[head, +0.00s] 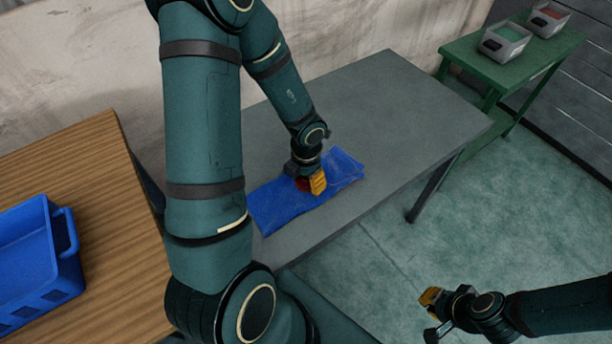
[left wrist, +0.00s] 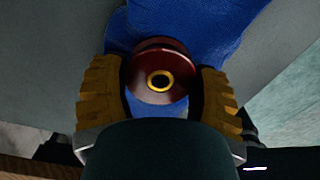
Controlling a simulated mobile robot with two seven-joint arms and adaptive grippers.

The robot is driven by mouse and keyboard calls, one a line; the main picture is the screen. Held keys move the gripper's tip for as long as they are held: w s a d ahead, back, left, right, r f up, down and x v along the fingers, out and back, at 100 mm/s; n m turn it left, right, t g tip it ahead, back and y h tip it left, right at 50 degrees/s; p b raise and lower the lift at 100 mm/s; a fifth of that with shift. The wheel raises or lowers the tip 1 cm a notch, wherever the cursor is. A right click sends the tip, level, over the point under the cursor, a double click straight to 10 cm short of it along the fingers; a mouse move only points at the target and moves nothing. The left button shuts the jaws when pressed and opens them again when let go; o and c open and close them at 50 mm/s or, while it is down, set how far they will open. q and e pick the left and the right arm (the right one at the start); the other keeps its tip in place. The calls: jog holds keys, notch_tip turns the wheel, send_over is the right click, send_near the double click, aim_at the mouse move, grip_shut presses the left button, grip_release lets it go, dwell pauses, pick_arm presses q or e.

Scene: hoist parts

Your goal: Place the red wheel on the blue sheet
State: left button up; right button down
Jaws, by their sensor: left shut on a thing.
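The red wheel (left wrist: 160,57) with a yellow-ringed hub sits between the yellow fingers of my left gripper (left wrist: 160,95) in the left wrist view. The fingers are shut on it. In the head view my left gripper (head: 312,183) is over the blue sheet (head: 285,208), and a bit of the red wheel (head: 302,184) shows beside the yellow finger. Whether the wheel touches the sheet I cannot tell. The blue sheet lies on the grey table and also shows behind the wheel in the left wrist view (left wrist: 200,30). My right gripper (head: 430,300) is over the floor, far from the sheet.
The grey table (head: 400,110) is clear around the sheet. A wooden table (head: 110,220) at the left holds a blue crate (head: 72,262).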

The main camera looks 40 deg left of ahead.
aim_at(306, 178)
pick_arm(q)
jog(key=o, duration=1.3)
jog(key=shift+o, duration=0.2)
jog(key=shift+r, duration=0.5)
notch_tip(306, 178, up, 12)
jog(key=p, duration=0.5)
jog(key=shift+p, duration=0.3)
